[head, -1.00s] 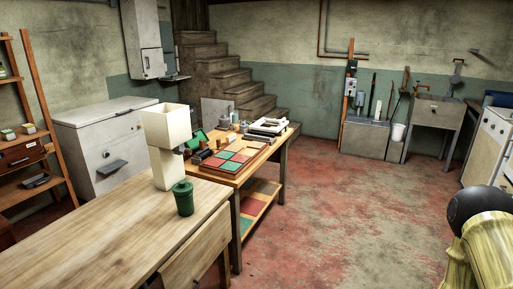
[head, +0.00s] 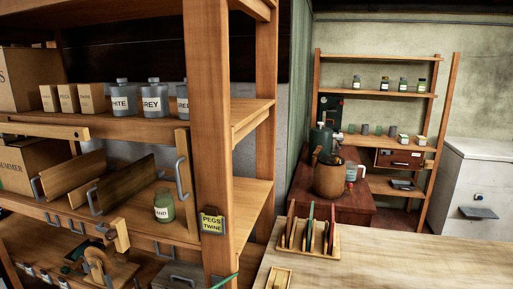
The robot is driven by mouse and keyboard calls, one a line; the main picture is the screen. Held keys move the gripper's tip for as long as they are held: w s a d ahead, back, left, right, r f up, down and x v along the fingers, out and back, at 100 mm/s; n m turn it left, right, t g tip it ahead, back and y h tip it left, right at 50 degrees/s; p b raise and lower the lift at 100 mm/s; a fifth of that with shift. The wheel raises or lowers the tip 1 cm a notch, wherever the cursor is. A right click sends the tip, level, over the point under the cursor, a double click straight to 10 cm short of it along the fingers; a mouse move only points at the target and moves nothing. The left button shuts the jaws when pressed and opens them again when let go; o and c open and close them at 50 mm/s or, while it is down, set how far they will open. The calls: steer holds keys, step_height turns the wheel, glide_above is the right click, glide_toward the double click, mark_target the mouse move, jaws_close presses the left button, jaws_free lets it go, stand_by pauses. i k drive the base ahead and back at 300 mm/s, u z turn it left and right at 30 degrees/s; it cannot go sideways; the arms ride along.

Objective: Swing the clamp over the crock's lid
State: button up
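A brown crock-like pot (head: 328,178) stands on a dark red-brown cabinet (head: 354,199) right of centre, beyond the shelf unit. Something dark shows at its top. The pot is too small in view to tell a lid or clamp apart, or how a clamp stands. A dark green canister (head: 321,138) is behind it, and a pale mug or jug (head: 351,172) is at its right. My gripper is not in view.
A tall wooden shelf unit (head: 212,150) with bottles, boxes and boards fills the left foreground. A pale wooden table (head: 390,262) at lower right bears a rack of coloured discs (head: 308,240). Open shelves (head: 376,94) and a white chest (head: 482,185) stand behind.

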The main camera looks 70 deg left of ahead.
mark_target(319, 149)
steer(key=u, duration=1.9)
steer(key=i, duration=0.5)
steer(key=k, duration=1)
steer(key=z, duration=1.1)
steer(key=i, duration=1)
steer(key=u, duration=2.2)
